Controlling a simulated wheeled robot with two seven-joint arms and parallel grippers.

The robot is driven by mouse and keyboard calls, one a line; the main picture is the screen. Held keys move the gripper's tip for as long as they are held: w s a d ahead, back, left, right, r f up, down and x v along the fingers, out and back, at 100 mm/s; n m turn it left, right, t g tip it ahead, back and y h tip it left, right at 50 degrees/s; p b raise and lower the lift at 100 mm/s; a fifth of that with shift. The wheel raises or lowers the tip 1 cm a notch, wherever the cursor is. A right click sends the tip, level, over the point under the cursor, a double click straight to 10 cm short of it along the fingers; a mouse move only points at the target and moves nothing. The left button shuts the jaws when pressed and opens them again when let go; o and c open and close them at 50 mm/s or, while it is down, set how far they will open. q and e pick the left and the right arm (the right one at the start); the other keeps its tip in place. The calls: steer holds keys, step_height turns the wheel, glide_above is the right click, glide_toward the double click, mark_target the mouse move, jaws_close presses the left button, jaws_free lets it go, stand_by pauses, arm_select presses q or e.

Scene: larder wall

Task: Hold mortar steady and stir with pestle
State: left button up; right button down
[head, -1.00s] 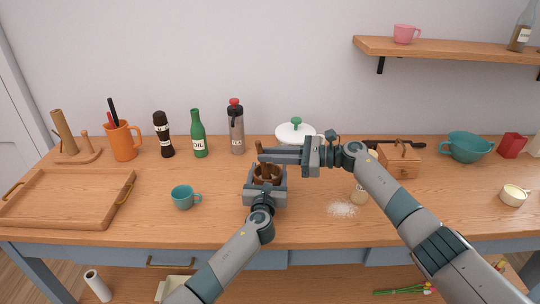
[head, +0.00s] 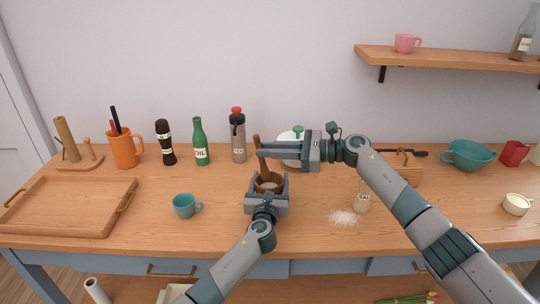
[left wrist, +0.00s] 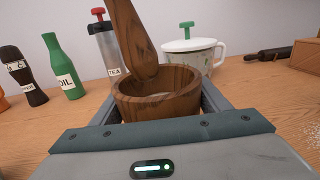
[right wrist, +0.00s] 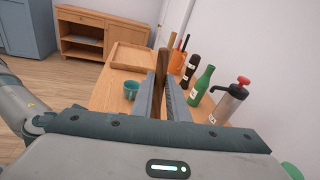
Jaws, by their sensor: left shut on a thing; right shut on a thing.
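The dark wooden mortar (head: 268,188) stands upright on the worktop, with something pale inside it. My left gripper (head: 267,187) is shut around its sides; its jaws flank the mortar in the left wrist view (left wrist: 165,108). My right gripper (head: 263,149) is shut on the wooden pestle (head: 260,156) above the mortar. The pestle is slightly tilted, and its thick lower end (left wrist: 143,70) is at the mortar's mouth. I cannot tell whether it touches the contents. The pestle's shaft also shows between the right jaws in the right wrist view (right wrist: 162,65).
A teal cup (head: 185,205) and a wooden tray (head: 68,232) are to the left. Bottles, including a green oil bottle (head: 200,142), stand behind. A white lidded pot (head: 288,152) is partly hidden by my right gripper. A salt jar (head: 362,195) stands beside spilled white grains (head: 343,217).

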steer(key=shift+s+a+r, duration=0.1)
steer(key=shift+r, duration=0.65)
stand_by(0.4)
steer(key=shift+r, duration=2.5)
arm_select(q)
steer(key=o, duration=1.2)
steer(key=shift+o, duration=0.2)
steer(key=shift+s, duration=0.15)
steer(key=s, duration=0.7)
steer(key=s+a, duration=0.1)
steer(key=s, duration=0.3)
steer(key=shift+s+a, duration=0.1)
steer(key=shift+s, duration=0.25)
